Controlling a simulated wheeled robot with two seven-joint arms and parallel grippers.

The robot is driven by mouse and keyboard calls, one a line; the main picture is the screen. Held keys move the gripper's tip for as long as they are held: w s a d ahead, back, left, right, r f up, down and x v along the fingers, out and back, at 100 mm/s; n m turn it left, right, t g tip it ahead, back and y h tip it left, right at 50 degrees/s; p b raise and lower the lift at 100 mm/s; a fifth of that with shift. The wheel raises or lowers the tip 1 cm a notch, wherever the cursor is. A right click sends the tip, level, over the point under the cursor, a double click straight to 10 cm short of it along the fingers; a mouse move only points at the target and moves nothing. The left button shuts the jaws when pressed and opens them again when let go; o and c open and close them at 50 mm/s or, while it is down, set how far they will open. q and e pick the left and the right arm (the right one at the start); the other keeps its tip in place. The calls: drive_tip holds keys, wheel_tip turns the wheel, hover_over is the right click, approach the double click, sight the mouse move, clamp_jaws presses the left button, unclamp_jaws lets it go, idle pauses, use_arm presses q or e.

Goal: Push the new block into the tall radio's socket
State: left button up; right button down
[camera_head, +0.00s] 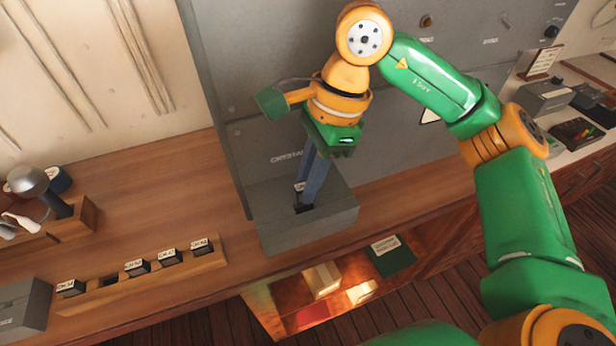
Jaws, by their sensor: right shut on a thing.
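The tall radio (258,140) is a grey cabinet standing at the back of the wooden counter, with lettering starting "CRYSTA" on its face. A grey box-like ledge (325,228) juts from its foot, with a small dark socket (303,208) in its top. My right gripper (309,195) points down at the socket, its long grey fingers shut on the new block. The block is mostly hidden between the fingers; a pale patch shows there. I cannot tell whether its lower end is inside the socket or just above it. My left gripper is out of view.
A wooden rack (150,272) at the left holds several dark labelled blocks, with one empty slot. A lamp or microphone (50,195) stands in a wooden holder. A lit open drawer (320,295) with cards is below the counter edge. Small devices (545,97) sit at the right.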

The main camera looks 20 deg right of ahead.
drive_tip(key=shift+f+b, duration=1.4)
idle(2.8)
idle(0.3)
drive_tip(key=c, duration=0.8)
unclamp_jaws()
drive_tip(key=shift+o, duration=0.2)
drive_tip(key=shift+d+r, duration=0.1)
drive_tip(key=shift+r, duration=0.3)
drive_tip(key=v, duration=0.6)
drive_tip(key=shift+r, duration=0.2)
